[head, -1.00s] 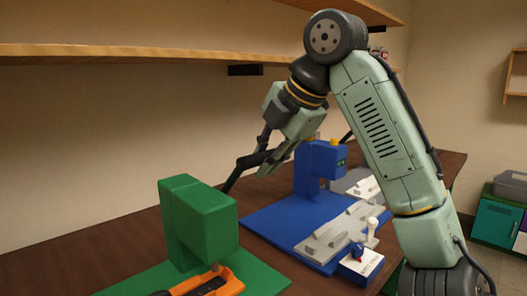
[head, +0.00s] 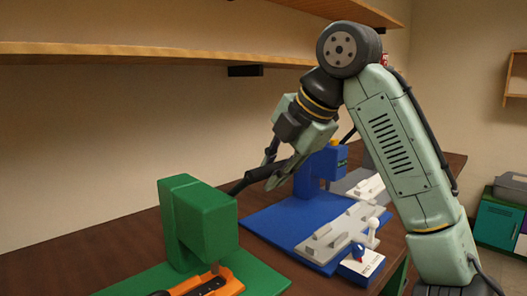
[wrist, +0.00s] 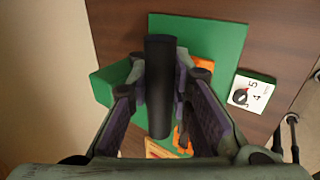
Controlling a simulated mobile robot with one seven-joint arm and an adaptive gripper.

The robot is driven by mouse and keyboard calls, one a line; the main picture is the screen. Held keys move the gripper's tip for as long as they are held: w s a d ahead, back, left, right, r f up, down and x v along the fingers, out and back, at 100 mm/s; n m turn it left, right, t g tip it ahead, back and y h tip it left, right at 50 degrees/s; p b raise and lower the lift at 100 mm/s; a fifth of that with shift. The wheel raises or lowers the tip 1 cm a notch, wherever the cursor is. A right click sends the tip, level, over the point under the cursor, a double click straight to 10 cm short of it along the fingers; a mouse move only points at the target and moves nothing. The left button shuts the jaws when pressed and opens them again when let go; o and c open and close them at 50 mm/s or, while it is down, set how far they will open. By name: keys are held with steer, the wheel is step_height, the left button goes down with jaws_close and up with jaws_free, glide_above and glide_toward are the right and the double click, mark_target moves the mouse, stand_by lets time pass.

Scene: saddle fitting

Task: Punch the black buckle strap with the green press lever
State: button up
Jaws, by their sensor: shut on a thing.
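The green press (head: 208,225) stands on a green base plate at the lower left of the head view. Its dark lever (head: 246,182) slants from the press up to the right. My gripper (head: 274,172) is shut on the lever's black handle, which also lies between my fingers in the wrist view (wrist: 160,85). The black buckle strap (head: 207,286) lies in an orange holder (head: 232,285) below the press head, partly cut off by the frame edge. In the wrist view, the orange holder (wrist: 203,65) is partly hidden behind my fingers.
A blue press (head: 318,172) on a blue plate with grey blocks (head: 340,230) stands to the right. A white card with a knob (head: 362,263) is at its front. In the wrist view, a numbered dial card (wrist: 252,92) lies beside the green plate. Shelves (head: 150,52) hang above.

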steer(key=shift+s+d+f+b, duration=0.2)
steer(key=shift+s+d+f, duration=0.1)
steer(key=shift+f, duration=0.25)
steer(key=shift+s+d+f+b, duration=0.2)
steer(key=shift+s+d+f, duration=0.05)
steer(key=shift+f, duration=0.25)
steer(key=shift+s+d+f+b, duration=0.2)
steer(key=shift+s+d+f, duration=0.1)
steer(key=shift+f, duration=0.25)
step_height(320, 180, down, 10)
steer(key=s+d+b, duration=0.1)
steer(key=b, duration=0.3)
steer(key=shift+s+d, duration=0.3)
steer(key=shift+d, duration=0.1)
steer(key=shift+o, duration=0.7)
steer(key=shift+f+b, duration=0.3)
steer(key=shift+b, duration=0.05)
